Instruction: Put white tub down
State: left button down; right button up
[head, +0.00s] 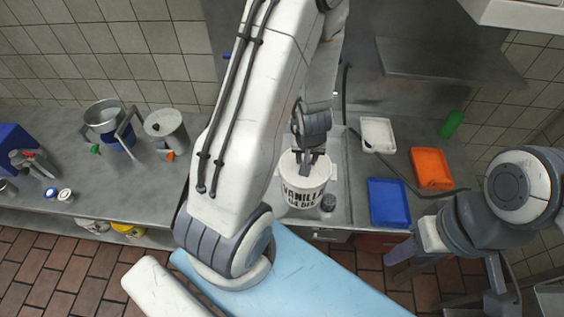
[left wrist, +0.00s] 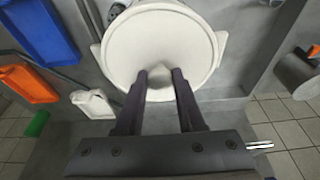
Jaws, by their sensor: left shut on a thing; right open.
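The white tub (head: 302,190) with black "VANILLA" lettering is upright at the front part of the metal counter. I cannot tell whether its base touches the counter. My left gripper (head: 308,160) is above it, shut on its top. In the left wrist view the tub's round pale top (left wrist: 150,35) fills the upper middle, and my left fingertips (left wrist: 160,76) close on a small raised part near its edge. My right gripper (head: 405,250) is open at the lower right, apart from the tub; its fingers show only partly.
Blue (head: 388,202), orange (head: 431,168) and white (head: 378,134) trays lie right of the tub. A small dark round thing (head: 328,203) stands close to the tub. A green item (head: 452,123) is further right. Metal pots (head: 165,128) stand on the left counter.

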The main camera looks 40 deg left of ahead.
pick_arm(q)
jog(key=w+a+f+b, duration=0.2)
jog(key=a+f+b, duration=0.1)
jog(key=a+f, duration=0.7)
jog(key=shift+a+f+b, duration=0.2)
jog(key=shift+a+b, duration=0.2)
jog(key=shift+a, duration=0.1)
jog(key=shift+s+f, duration=0.1)
jog(key=shift+f, duration=0.1)
jog(key=c, duration=0.5)
grip_release()
